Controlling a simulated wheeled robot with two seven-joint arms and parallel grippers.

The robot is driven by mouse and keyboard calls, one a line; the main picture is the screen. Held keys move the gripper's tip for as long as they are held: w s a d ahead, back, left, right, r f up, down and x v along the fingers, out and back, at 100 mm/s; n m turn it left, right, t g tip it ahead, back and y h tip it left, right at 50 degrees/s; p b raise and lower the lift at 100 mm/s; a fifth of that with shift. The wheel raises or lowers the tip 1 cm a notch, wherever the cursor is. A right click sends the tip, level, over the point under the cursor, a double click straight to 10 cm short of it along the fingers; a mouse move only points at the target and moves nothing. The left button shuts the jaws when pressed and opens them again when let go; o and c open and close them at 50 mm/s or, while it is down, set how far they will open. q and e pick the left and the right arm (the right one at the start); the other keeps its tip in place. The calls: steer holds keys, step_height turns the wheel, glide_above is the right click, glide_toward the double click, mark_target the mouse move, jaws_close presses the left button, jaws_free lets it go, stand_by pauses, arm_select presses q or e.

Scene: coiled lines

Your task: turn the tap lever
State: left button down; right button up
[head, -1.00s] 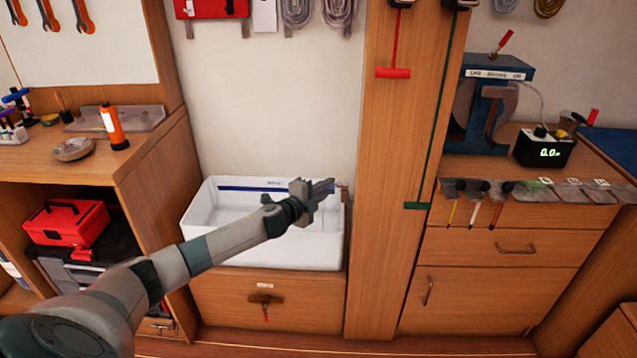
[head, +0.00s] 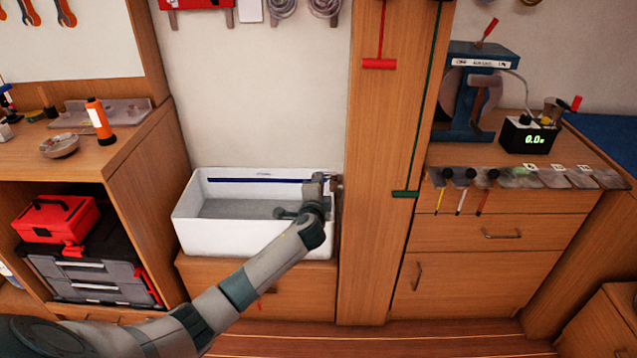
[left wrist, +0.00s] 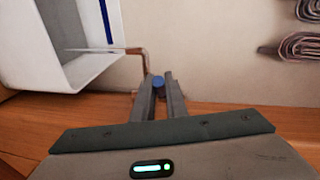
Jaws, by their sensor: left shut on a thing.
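The tap shows in the left wrist view as a thin copper-coloured pipe (left wrist: 142,56) bent beside a white basin (left wrist: 30,40). Its blue lever (left wrist: 158,81) sits between the fingertips of my left gripper (left wrist: 158,90), which is shut on it. In the head view my left gripper (head: 320,184) is at the right rim of the white basin (head: 210,238), next to the wooden post. There the gripper and wrist mostly hide the tap. The lever's lower part is hidden between the fingers. My right gripper is not in view.
A wooden post (head: 375,250) stands close to the right of my gripper. Left of the basin is a workbench (head: 150,130) with an orange-and-white torch (head: 98,120). Right of the post are drawers and a blue machine (head: 470,100). Open space lies above the basin.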

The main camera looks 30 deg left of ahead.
arm_select(q)
steer(key=shift+f, duration=0.1)
steer(key=c, duration=1.8)
jaws_free()
steer(key=shift+o, duration=0.2)
steer(key=shift+s+d, duration=0.1)
steer(key=shift+s, duration=0.05)
steer(key=v, duration=1.7)
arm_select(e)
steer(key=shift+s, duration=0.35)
